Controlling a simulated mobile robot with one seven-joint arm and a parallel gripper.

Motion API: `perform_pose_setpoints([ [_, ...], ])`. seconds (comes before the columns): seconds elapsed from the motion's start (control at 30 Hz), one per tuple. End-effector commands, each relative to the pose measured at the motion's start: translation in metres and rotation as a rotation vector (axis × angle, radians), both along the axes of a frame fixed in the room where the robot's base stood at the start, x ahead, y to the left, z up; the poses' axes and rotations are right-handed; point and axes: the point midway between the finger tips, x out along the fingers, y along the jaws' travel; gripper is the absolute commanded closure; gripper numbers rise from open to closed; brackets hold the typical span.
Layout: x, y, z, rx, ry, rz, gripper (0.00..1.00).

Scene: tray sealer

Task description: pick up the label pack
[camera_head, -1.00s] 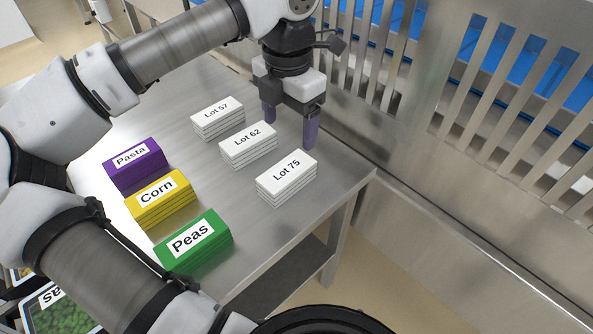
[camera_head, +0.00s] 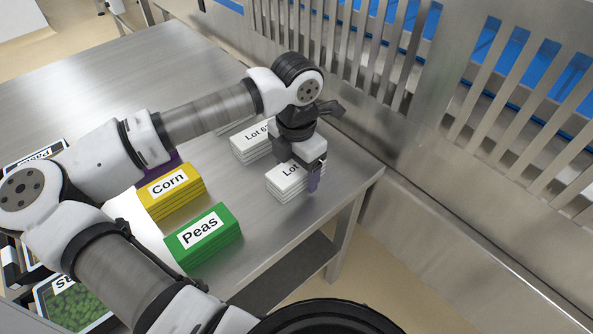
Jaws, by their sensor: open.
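The white label pack at the front right (camera_head: 283,187) is a stack on the steel table, with "Lot" readable and its number covered by my gripper. My gripper (camera_head: 300,174) is open and low over this pack's right end. One purple finger shows at the pack's right side; the other is hidden, so I cannot tell whether the fingers touch it. The "Lot 62" pack (camera_head: 247,150) lies behind it, partly covered by my arm. A third white pack (camera_head: 235,127) is mostly hidden behind my arm.
Yellow Corn (camera_head: 172,195) and green Peas (camera_head: 203,239) stacks stand left of the white packs; a purple stack (camera_head: 160,168) is mostly behind my arm. A slatted metal guard (camera_head: 380,50) rises along the table's far right side. The table's back left (camera_head: 90,85) is clear.

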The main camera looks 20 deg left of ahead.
Motion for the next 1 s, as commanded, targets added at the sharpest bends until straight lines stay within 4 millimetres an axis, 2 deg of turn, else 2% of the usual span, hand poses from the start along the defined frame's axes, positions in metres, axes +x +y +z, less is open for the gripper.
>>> perform_pose_setpoints([
  [0.2,0.0001,0.0,-0.0005,0.0,0.0,0.0,0.26],
  [0.6,0.0002,0.0,-0.0001,0.0,0.0,0.0,0.78],
  [0.87,0.0004,0.0,0.0011,0.0,-0.001,0.0,0.79],
  [1.0,0.0007,0.0004,0.0083,0.001,-0.002,0.001,0.79],
])
